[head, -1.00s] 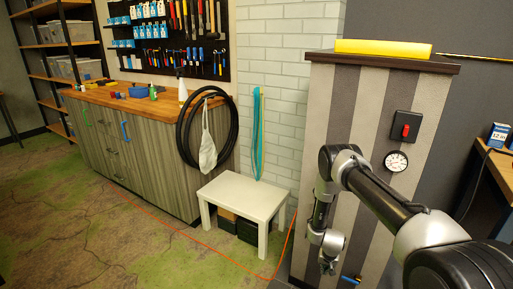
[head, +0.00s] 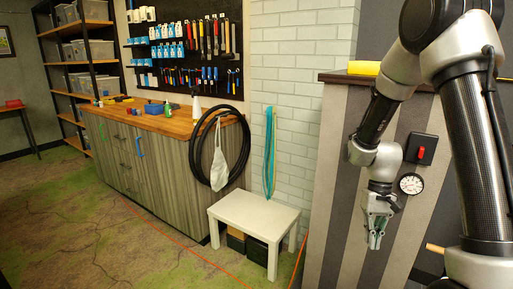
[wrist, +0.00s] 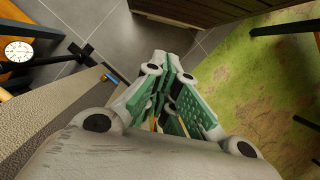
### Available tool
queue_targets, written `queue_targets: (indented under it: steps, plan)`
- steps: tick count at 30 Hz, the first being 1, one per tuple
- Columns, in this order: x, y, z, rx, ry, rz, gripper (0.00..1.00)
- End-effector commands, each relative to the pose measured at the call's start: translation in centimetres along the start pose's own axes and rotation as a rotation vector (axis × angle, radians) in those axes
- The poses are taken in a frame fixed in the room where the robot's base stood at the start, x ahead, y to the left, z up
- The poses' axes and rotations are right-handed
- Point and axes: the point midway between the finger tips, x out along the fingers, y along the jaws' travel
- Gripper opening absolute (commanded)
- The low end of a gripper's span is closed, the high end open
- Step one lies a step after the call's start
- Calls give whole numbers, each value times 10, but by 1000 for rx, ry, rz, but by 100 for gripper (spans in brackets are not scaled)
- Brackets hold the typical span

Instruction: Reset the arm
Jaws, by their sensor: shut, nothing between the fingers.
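My gripper (head: 376,231) hangs fingers down in front of the striped cabinet (head: 345,150) at the right of the head view, below and left of a round gauge. My arm is folded up, with its elbow high at the top right. In the wrist view my gripper (wrist: 172,72) shows its green-padded fingers brought together at the tips, with nothing between them. The fingers point toward the grey floor tiles (wrist: 215,45).
A white stool (head: 258,213) stands left of the cabinet. A wooden-topped workbench (head: 165,122) and a pegboard of tools (head: 180,50) are behind it. A red switch (head: 421,152) and the gauge (head: 411,184) are on the cabinet. Carpet at the left is clear.

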Motion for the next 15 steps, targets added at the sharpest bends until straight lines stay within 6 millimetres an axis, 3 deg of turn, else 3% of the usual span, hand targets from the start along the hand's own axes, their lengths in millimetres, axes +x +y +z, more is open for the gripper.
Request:
queue_targets:
  steps: [1, 6, 15]
  plan:
    - [-24, 2, 19, -10, 22, 5, 0]
    - [-82, 11, 83, -42, 92, 30, 0]
    - [-143, 26, 178, -74, 334, 64, 0]
